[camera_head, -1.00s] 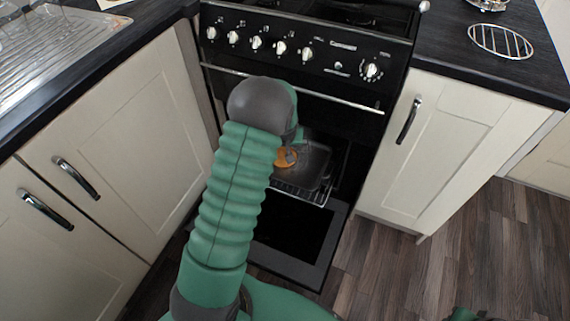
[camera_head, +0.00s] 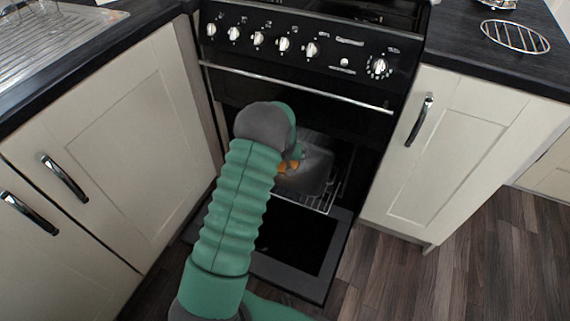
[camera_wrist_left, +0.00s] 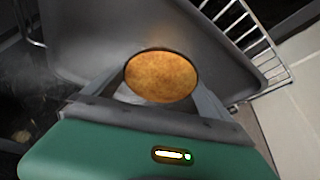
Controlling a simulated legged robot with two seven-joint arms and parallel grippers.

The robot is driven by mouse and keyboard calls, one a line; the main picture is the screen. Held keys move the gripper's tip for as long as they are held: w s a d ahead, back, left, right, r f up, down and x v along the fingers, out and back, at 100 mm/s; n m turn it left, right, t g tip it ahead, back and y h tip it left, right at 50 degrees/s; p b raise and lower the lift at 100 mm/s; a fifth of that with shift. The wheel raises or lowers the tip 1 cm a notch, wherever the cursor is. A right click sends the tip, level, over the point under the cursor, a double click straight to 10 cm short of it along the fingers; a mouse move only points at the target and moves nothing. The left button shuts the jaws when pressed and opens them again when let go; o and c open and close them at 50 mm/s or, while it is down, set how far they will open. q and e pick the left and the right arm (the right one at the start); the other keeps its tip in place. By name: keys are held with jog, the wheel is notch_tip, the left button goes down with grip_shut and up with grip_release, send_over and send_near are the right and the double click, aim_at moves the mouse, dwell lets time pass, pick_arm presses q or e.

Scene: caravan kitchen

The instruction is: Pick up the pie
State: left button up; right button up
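The pie, round with a golden-brown top, shows in the left wrist view (camera_wrist_left: 160,76) over the dark baking tray (camera_wrist_left: 75,35). In the head view the pie (camera_head: 288,168) is a small orange patch, partly hidden by my left gripper (camera_head: 297,158). The tray (camera_head: 312,178) is on the wire rack in the open oven. In the wrist view my left gripper's fingers (camera_wrist_left: 160,85) stand apart, one on each side of the pie. I cannot tell whether they touch it. My right gripper is not in view.
The oven door (camera_head: 290,260) hangs open below the rack (camera_head: 325,200). The oven handle bar (camera_head: 300,88) crosses above the opening. Cream cupboards (camera_head: 115,150) stand on both sides. A round wire trivet (camera_head: 515,37) lies on the right worktop.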

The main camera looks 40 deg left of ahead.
pick_arm(q)
jog(key=c, duration=0.8)
